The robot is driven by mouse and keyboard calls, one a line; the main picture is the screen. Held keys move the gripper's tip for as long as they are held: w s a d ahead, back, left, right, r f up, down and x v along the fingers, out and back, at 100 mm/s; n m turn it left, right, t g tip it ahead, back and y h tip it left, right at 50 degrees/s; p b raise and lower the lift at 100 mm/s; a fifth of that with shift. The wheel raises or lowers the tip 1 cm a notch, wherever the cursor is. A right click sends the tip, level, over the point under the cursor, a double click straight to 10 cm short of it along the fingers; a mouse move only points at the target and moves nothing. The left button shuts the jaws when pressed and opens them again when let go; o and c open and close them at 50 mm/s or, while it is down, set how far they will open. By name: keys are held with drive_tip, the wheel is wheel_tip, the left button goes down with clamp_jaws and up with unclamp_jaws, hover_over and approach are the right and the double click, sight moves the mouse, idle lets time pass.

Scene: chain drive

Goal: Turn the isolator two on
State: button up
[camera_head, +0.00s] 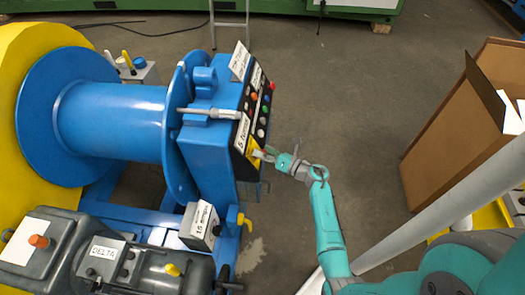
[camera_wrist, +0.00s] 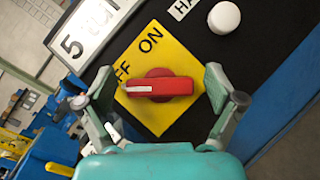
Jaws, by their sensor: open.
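In the wrist view a red rotary isolator handle (camera_wrist: 160,87) sits on a yellow plate (camera_wrist: 150,116) marked ON and OFF, with the OFF text partly hidden. The handle lies level in the picture, its white-marked end to the left, on the OFF side. My gripper (camera_wrist: 158,83) is open, one finger close to each end of the handle; I cannot tell if either touches. In the head view my gripper (camera_head: 266,154) is at the lower part of the black control panel (camera_head: 262,108) on the blue machine, over the yellow plate (camera_head: 254,149). No number two shows near this switch.
A white button (camera_wrist: 224,18) and a white label plate (camera_wrist: 88,28) sit close to the switch. Several coloured buttons are higher on the panel. A metal rod (camera_head: 208,113) sticks out beside it. A cardboard box (camera_head: 440,150) stands right; floor between is clear.

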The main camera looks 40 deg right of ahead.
drive_tip(key=c, duration=1.1)
drive_tip(key=shift+c, duration=0.2)
drive_tip(key=shift+m, duration=0.3)
drive_tip(key=m+g+h, duration=0.1)
drive_tip(key=m+h, duration=0.2)
drive_tip(key=m, duration=0.1)
drive_tip(key=shift+m, duration=0.4)
drive_tip(key=m+g, duration=0.1)
drive_tip(key=m, duration=0.1)
drive_tip(key=m+g+h, duration=0.1)
drive_tip(key=m, duration=0.1)
drive_tip(key=shift+f+m+g+h, duration=0.1)
drive_tip(key=shift+m+g+h, duration=0.2)
drive_tip(key=shift+g, duration=0.1)
drive_tip(key=m+g, duration=0.3)
drive_tip(key=m, duration=0.1)
drive_tip(key=shift+d+f, duration=0.1)
drive_tip(key=shift+s+f+m+g, duration=0.15)
drive_tip(key=shift+m+g, duration=0.85)
drive_tip(key=shift+m, duration=0.6)
